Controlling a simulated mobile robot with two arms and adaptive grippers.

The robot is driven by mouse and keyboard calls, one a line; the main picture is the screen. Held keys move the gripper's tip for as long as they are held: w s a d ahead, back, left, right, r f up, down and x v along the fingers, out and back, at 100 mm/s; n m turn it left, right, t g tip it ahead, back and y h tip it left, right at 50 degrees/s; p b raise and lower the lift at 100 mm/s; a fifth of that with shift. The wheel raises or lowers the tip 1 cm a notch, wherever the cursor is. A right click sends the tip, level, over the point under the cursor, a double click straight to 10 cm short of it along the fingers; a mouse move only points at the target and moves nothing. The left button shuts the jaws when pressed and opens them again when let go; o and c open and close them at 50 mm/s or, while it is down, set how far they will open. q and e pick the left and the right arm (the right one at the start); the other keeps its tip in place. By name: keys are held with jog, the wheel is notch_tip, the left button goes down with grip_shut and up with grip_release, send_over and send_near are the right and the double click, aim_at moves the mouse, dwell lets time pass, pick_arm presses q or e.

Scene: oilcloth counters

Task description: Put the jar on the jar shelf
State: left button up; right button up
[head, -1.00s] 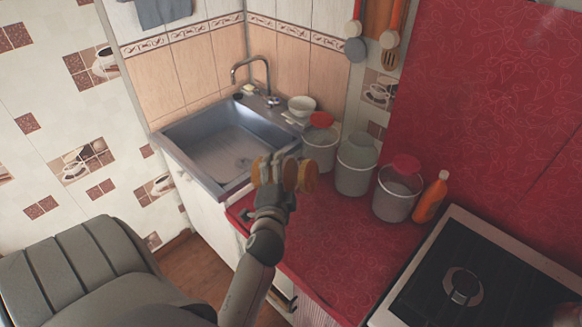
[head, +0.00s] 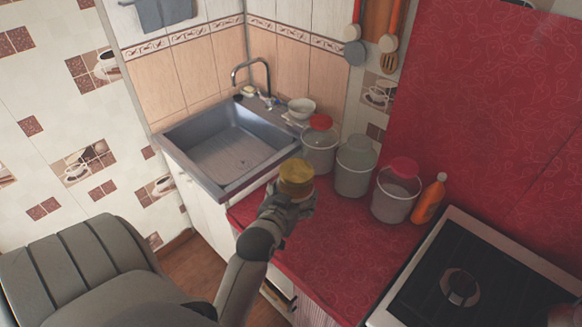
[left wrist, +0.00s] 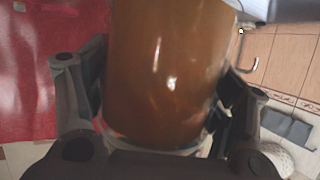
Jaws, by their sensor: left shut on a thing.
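A jar with amber-brown contents and a yellowish lid (head: 297,172) is in my left gripper (head: 288,200), above the red counter in front of the canisters. In the left wrist view the amber jar (left wrist: 168,75) fills the middle, with a finger of my gripper against each side. My left gripper is shut on it. The jar shelf cannot be made out in these views. My right gripper is not in view.
Three grey canisters stand at the back of the red counter (head: 325,245): left (head: 319,155), middle (head: 355,172) and right (head: 394,197). An orange bottle (head: 428,200) stands beside the stove (head: 470,285). The sink (head: 228,155) is at left. The counter's front is clear.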

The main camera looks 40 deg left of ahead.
pick_arm(q)
jog(key=shift+w+a+r, duration=0.1)
jog(key=shift+a+r, duration=0.05)
jog(key=shift+r, duration=0.15)
